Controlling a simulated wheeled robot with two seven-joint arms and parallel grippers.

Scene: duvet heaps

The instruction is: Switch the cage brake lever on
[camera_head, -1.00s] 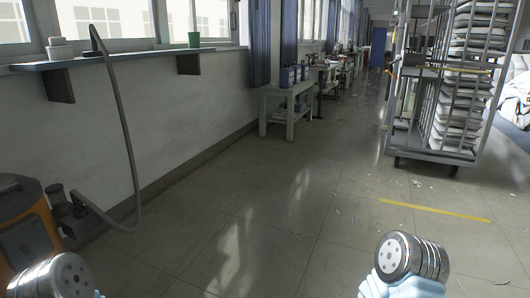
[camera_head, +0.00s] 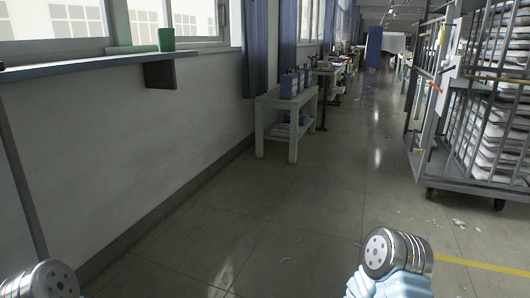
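The wheeled metal cage (camera_head: 432,158) stands at the right, filled with stacked pale folded textiles (camera_head: 505,125). An orange piece (camera_head: 434,86) sticks out on its near left side; I cannot tell whether it is the brake lever. Dark castors show under its base. Parts of my two arms show at the bottom edge, one at the lower left and one right of centre. Both are well short of the cage. The fingers of both grippers are out of the picture.
A small table (camera_head: 273,103) with blue containers (camera_head: 290,84) stands along the left wall, with more tables behind it. The floor (camera_head: 330,190) between wall and cage is clear, with small scraps near the cage.

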